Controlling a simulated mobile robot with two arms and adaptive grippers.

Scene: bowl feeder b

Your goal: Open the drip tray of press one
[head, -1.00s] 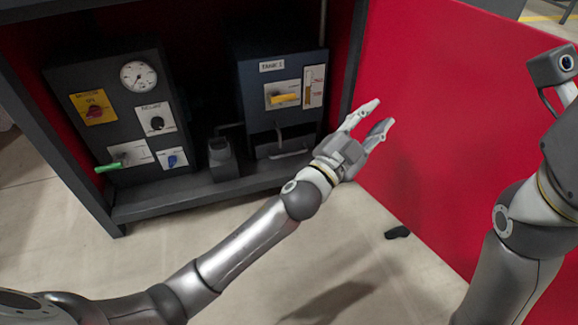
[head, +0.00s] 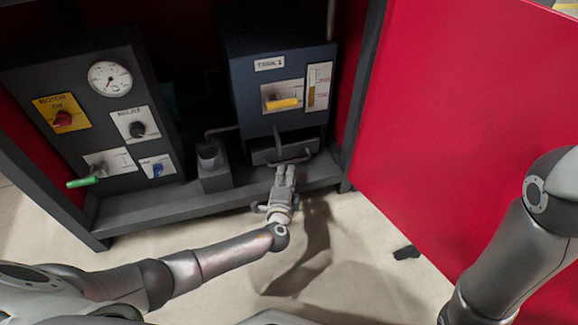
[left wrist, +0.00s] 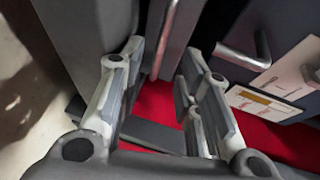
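The dark blue unit labelled TANK 1 (head: 270,95) stands in the cabinet at the upper middle of the head view. Below it is a dark tray front (head: 262,157) with a bar handle (head: 298,159), which looks shut or nearly so. My left gripper (head: 284,172) is just in front of and below this handle; contact cannot be told. In the left wrist view my left gripper (left wrist: 160,75) has its fingers apart with nothing clearly between them. A silver bar handle (left wrist: 243,58) shows there beyond the right finger. My right gripper is out of view.
A panel (head: 95,110) with a gauge, knobs and a green lever (head: 82,182) stands at left. A small dark container (head: 212,165) sits left of the tray. A dark ledge (head: 180,205) runs along the front. A red panel (head: 460,120) stands at right. The floor in front is open.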

